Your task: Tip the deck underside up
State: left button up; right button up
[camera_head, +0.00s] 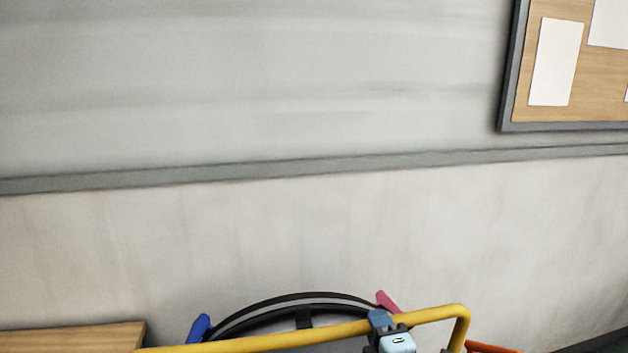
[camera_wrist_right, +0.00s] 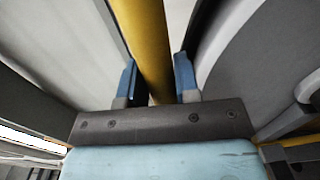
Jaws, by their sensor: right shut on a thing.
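A yellow tubular bar (camera_head: 270,341) runs across the bottom of the head view and bends down at its right end. My right gripper (camera_head: 381,322) is shut on this bar, near the bend. In the right wrist view the yellow bar (camera_wrist_right: 148,40) passes between the two blue fingertips of my right gripper (camera_wrist_right: 157,78). Behind the bar is a dark curved rim (camera_head: 305,297), cut off by the frame's bottom edge. I cannot tell whether the rim belongs to the deck, or which side of the deck faces up. My left gripper is not in view.
A blue lever-like piece (camera_head: 199,328) and a pink one (camera_head: 386,300) stick up beside the rim. An orange-red piece (camera_head: 492,348) shows at bottom right. A wooden top (camera_head: 70,338) is at lower left. A pale wall and a notice board (camera_head: 514,70) are behind.

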jog(key=s+d+p, duration=0.1)
jog(key=s+p, duration=0.1)
jog(key=s, duration=0.5)
jog(key=shift+d+f, duration=0.2)
jog(key=shift+f, duration=0.15)
jog(key=shift+s, duration=0.1)
jog(key=s+d+f, duration=0.1)
jog(key=s+f, duration=0.1)
jog(key=s, duration=0.4)
jog(key=shift+s+d, duration=0.2)
jog(key=shift+s, duration=0.2)
jog(key=shift+f, duration=0.1)
